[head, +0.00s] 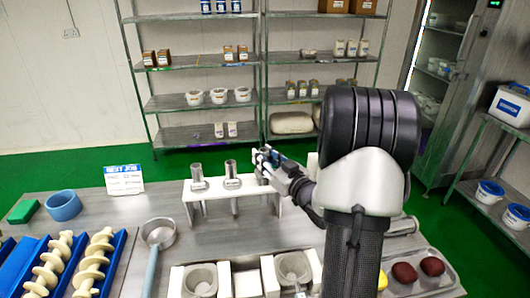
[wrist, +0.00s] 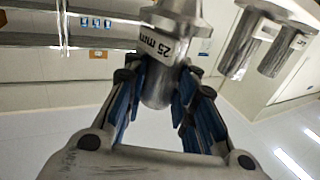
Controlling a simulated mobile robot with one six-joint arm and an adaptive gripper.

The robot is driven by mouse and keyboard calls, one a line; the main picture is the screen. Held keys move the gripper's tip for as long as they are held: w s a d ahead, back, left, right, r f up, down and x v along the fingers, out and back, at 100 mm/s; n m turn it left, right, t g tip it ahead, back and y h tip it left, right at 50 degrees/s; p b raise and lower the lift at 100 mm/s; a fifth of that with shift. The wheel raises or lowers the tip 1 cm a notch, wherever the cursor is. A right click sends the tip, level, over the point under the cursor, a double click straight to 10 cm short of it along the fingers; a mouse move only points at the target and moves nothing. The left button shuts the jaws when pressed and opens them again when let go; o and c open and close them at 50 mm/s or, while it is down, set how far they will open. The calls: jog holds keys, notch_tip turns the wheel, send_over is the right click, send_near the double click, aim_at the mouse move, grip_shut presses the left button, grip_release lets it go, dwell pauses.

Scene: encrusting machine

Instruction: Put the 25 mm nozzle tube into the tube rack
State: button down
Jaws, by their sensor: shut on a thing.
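The 25 mm nozzle tube (wrist: 158,82) is metal, with a white "25 mm" label below its wide flange. My gripper (wrist: 157,85) is shut on it, with blue-padded fingers on both sides of the tube. In the head view my gripper (head: 266,158) is at the right end of the white tube rack (head: 215,188). The held tube is mostly hidden there by the fingers, and I cannot tell whether it sits in the rack. Two other metal tubes, a left one (head: 198,178) and a middle one (head: 231,173), stand upright in the rack.
A blue ring (head: 63,206), a green block (head: 24,211), a sign card (head: 124,179) and a long-handled pan (head: 158,234) are on the table to the left. Blue trays with pale augers (head: 92,262) lie front left. White blocks with grey cups (head: 200,279) stand before the rack.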

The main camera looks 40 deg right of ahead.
jog(key=shift+f, duration=1.4)
jog(key=c, duration=1.2)
grip_release()
jog(key=shift+o, duration=0.8)
jog(key=shift+f, duration=0.1)
jog(key=shift+s, duration=0.1)
jog(key=s, duration=0.7)
jog(key=shift+s+a, duration=0.15)
jog(key=shift+a, duration=0.3)
